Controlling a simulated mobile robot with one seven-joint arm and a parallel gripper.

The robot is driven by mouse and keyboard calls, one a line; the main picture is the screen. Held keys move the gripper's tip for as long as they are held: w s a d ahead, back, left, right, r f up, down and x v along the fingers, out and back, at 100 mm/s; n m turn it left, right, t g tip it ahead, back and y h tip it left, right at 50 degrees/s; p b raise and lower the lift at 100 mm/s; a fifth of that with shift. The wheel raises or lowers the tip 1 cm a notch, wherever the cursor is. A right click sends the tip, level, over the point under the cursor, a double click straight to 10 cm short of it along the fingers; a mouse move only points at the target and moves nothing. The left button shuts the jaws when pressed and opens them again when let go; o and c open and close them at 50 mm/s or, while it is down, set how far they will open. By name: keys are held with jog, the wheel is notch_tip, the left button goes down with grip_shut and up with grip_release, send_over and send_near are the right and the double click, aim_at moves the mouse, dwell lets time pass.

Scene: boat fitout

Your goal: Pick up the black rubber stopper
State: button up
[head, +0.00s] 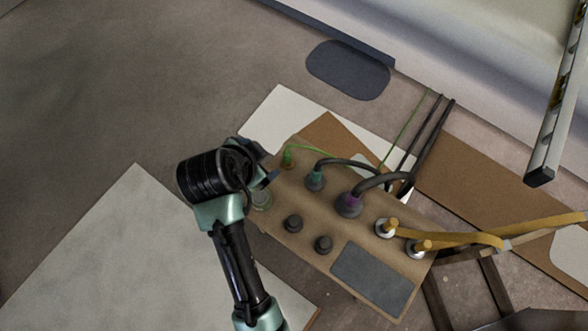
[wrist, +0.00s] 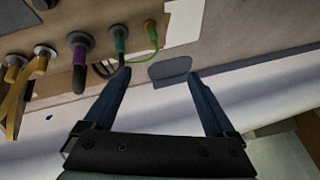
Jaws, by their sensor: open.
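Two dark round stopper-like pieces stand on the brown panel (head: 290,253) in the head view. One dark piece (head: 293,223) is upper left and the other dark piece (head: 323,244) is lower right; I cannot tell which is the black rubber stopper. My gripper (head: 265,176) is above the panel's left end, up and left of both pieces, partly hidden by my wrist. In the wrist view my gripper (wrist: 158,76) is open, with nothing between its fingers. A dark piece shows cut off at that view's top left edge.
Green, teal and purple-collared plugs (head: 348,204) with cables stand along the panel's far side. Two yellow-cabled terminals (head: 386,228) are at its right. A dark flat plate (head: 372,279) lies on the panel's near right. A metal rail (head: 556,110) hangs at upper right.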

jog(key=s+d+f+m+g+h+b, duration=0.1)
jog(key=s+d+f+g+b, duration=0.1)
jog(key=s+f, duration=0.35)
jog(key=s+d+f+m+g+h+b, duration=0.1)
jog(key=s+f+g+b, duration=0.15)
jog(key=f, duration=0.55)
jog(key=b, duration=0.2)
send_over(294, 221)
jog(key=a, duration=0.2)
jog(key=shift+t, duration=0.35)
jog(key=f, duration=0.6)
jog(key=shift+s+d+f, duration=0.2)
jog(key=shift+s+d, duration=0.05)
jog(key=shift+s, duration=0.05)
jog(key=shift+s+a+b+x, duration=0.1)
jog(key=shift+b+x, duration=0.9)
jog(key=shift+x, duration=0.45)
jog(key=shift+s+a+b+x, duration=0.15)
jog(key=shift+b+x, duration=0.8)
jog(key=shift+x, duration=0.55)
grip_shut()
jog(key=shift+r, duration=0.1)
notch_tip(294, 221, up, 10)
jog(key=p, duration=0.5)
